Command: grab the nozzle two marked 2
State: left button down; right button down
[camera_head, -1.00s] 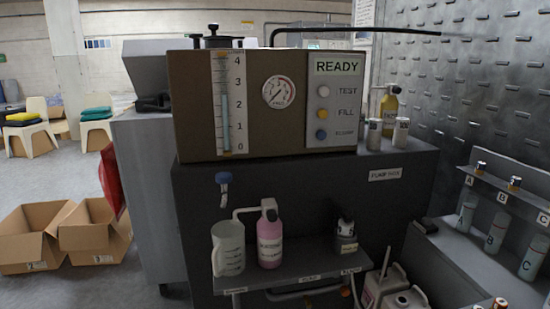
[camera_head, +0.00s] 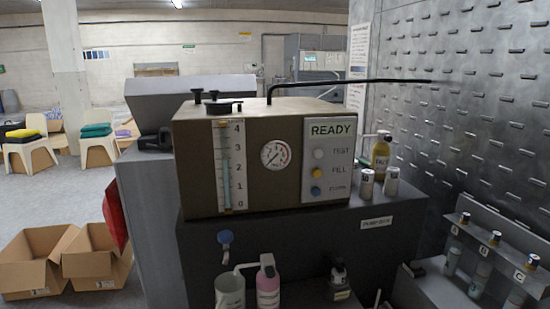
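No nozzle that I can read as marked 2 shows in the head view. Two small grey cylinders (camera_head: 366,184) and (camera_head: 391,181) with labels too small to read stand on the ledge right of the brown control box (camera_head: 250,180). A 2 shows on the box's level scale (camera_head: 226,167), which runs from 0 to 4. A thin black tube (camera_head: 350,83) rises from the top of the box and reaches right. Neither of my grippers is in view.
A rack (camera_head: 500,257) marked A, B and C holds bottles at the lower right. A yellow bottle (camera_head: 380,157) stands behind the cylinders. A jug (camera_head: 230,291), a pink bottle (camera_head: 267,290) and a dark bottle (camera_head: 339,280) are at the bottom. Cardboard boxes (camera_head: 35,265) lie left.

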aim_at(496, 236)
jog(key=z, duration=1.6)
jog(key=i+j+z, duration=0.1)
jog(key=j+z, duration=0.15)
jog(key=z, duration=0.25)
jog(key=j+z, duration=0.25)
jog(key=z, duration=0.2)
jog(key=i+j+z, duration=0.1)
jog(key=j+z, duration=0.2)
jog(key=z, duration=0.2)
